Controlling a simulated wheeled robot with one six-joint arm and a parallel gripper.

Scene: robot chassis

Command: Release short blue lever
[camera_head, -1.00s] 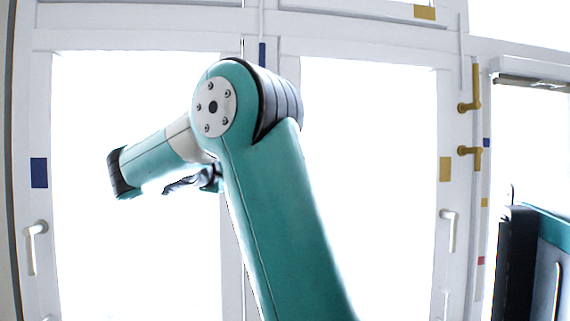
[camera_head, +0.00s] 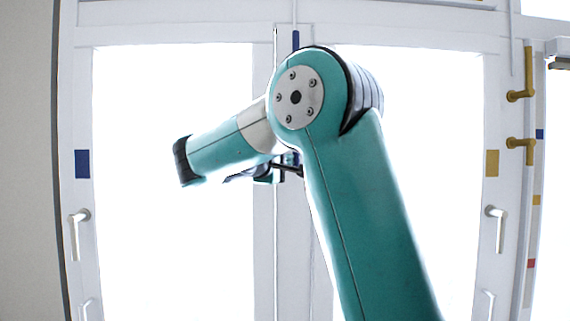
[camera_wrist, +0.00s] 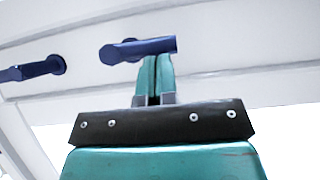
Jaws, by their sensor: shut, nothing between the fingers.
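In the wrist view a blue lever (camera_wrist: 137,48) with a round end is on a white frame, straight past my fingertips. A second blue lever (camera_wrist: 33,69) is on the frame to its left. I cannot tell which is the short one. My gripper (camera_wrist: 153,66) is shut and empty, its teal fingertips together at or just below the first lever; contact is unclear. In the head view my gripper (camera_head: 272,173) is small and partly hidden behind my arm. A blue upright strip (camera_head: 296,39) shows above my arm on the middle post.
White-framed windows fill the head view, with white handles (camera_head: 77,234) (camera_head: 497,228) on the left and right. Two yellow levers (camera_head: 522,96) (camera_head: 521,150) are on the right frame. Blue (camera_head: 82,163) and yellow (camera_head: 492,162) patches mark the frames. A grey wall is at far left.

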